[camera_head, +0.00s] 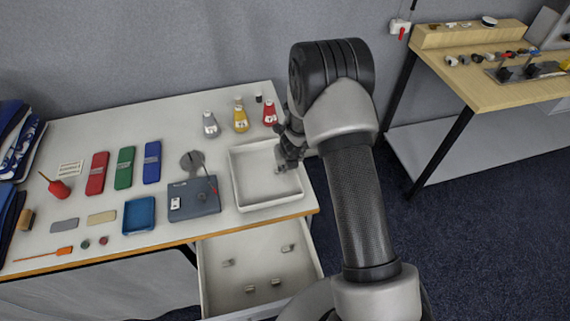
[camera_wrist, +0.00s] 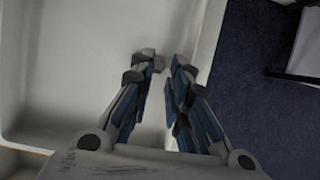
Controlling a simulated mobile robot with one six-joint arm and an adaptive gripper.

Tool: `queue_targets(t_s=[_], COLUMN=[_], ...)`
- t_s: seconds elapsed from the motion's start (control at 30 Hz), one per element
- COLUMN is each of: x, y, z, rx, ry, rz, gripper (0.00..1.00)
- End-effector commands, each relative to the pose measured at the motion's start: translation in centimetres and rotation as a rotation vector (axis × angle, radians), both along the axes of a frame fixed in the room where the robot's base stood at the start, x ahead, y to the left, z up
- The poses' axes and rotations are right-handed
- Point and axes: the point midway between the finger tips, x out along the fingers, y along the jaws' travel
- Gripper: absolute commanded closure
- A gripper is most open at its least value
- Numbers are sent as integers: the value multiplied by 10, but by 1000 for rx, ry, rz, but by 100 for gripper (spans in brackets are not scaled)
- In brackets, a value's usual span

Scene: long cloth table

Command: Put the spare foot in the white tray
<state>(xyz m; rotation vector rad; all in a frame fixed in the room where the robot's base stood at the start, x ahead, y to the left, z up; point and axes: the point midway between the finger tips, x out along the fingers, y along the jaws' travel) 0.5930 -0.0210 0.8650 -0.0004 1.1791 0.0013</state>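The white tray (camera_head: 238,185) is a shallow rectangular tray on the right end of the table, and its floor also fills much of the wrist view (camera_wrist: 65,75). My gripper (camera_head: 281,168) reaches down into the tray's right side. Several small metal pieces (camera_head: 276,282) lie in the open drawer.
The open drawer (camera_head: 215,285) juts out below the tray. A grey-blue box (camera_head: 190,205) and a blue tray (camera_head: 139,215) stand left of the white tray. Grey, yellow (camera_head: 241,119) and red flasks stand behind it. A wooden bench (camera_head: 480,90) is at the right.

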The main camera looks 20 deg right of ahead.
Motion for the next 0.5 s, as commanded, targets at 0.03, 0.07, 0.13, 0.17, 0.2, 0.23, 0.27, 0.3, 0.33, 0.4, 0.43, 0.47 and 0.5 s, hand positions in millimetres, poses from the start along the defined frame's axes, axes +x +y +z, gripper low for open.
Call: queue_targets(t_s=[0.03, 0.07, 0.13, 0.17, 0.2, 0.23, 0.27, 0.3, 0.33, 0.4, 0.43, 0.47, 0.5], x=[-4, -7, -13, -16, -19, -21, -23, -27, -29, -32, -34, -35, -36], y=[0, 0, 0, 0, 0, 0, 0, 0, 0, 0, 0, 0, 0], z=[15, 22, 37, 43, 52, 57, 63, 69, 74, 82, 85, 87, 90], rx=[0, 0, 0, 0, 0, 0, 0, 0, 0, 0, 1, 1, 0], ry=[-2, -2, -2, -2, -2, -2, -2, -1, -1, -1, -1, -1, -1], rz=[0, 0, 0, 0, -1, -1, -1, -1, -1, -1, -2, -2, -1], gripper=[84, 84, 84, 84, 84, 84, 84, 84, 84, 84, 84, 84, 84])
